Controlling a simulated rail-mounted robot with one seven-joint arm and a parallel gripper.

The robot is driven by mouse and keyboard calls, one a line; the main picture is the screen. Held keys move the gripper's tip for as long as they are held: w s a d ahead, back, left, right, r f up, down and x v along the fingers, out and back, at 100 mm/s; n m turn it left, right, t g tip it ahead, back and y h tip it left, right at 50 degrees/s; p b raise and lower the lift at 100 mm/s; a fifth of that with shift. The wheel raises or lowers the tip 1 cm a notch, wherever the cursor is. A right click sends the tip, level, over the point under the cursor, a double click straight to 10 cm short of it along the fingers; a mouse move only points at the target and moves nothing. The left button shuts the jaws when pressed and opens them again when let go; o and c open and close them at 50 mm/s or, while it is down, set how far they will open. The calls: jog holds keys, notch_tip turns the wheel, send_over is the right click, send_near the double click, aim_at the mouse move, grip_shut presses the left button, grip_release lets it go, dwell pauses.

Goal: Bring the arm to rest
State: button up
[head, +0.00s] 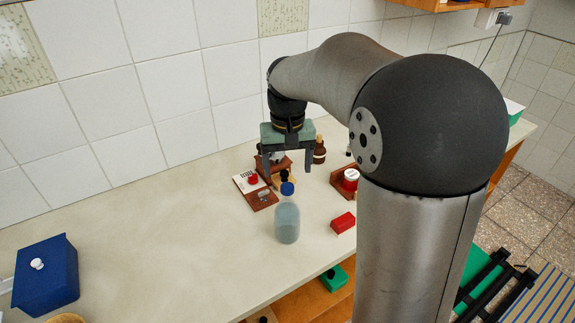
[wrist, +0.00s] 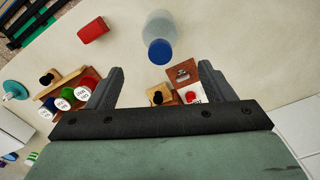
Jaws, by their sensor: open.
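My gripper (head: 288,170) hangs over the counter near the wall, pointing down. Its two fingers are wide apart, with nothing held between them. In the wrist view the open gripper (wrist: 160,70) has a wooden block with a black knob (wrist: 160,95) in the picture between its fingers. My arm reaches out from the right and bends down to the gripper. A clear bottle with a blue cap (head: 287,215) stands upright on the counter, in front of the gripper in the head view; it also shows in the wrist view (wrist: 158,28).
Near the gripper are a white card with a red knob (head: 244,182), a brown bottle (head: 319,152), a wooden holder with a red-and-white jar (head: 349,182) and a red block (head: 342,222). A blue box (head: 46,278) sits far left. The counter's left-middle (head: 150,225) is clear.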

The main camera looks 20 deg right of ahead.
jog(key=shift+r, duration=0.3)
jog(key=s+f+b, duration=0.1)
jog(key=s+f, duration=0.3)
jog(key=s, duration=0.7)
jog(key=s+f+n+t+b, duration=0.1)
jog(key=s+f, duration=0.2)
jog(key=s, duration=0.9)
jog(key=shift+f, duration=0.4)
jog(key=shift+a, duration=0.1)
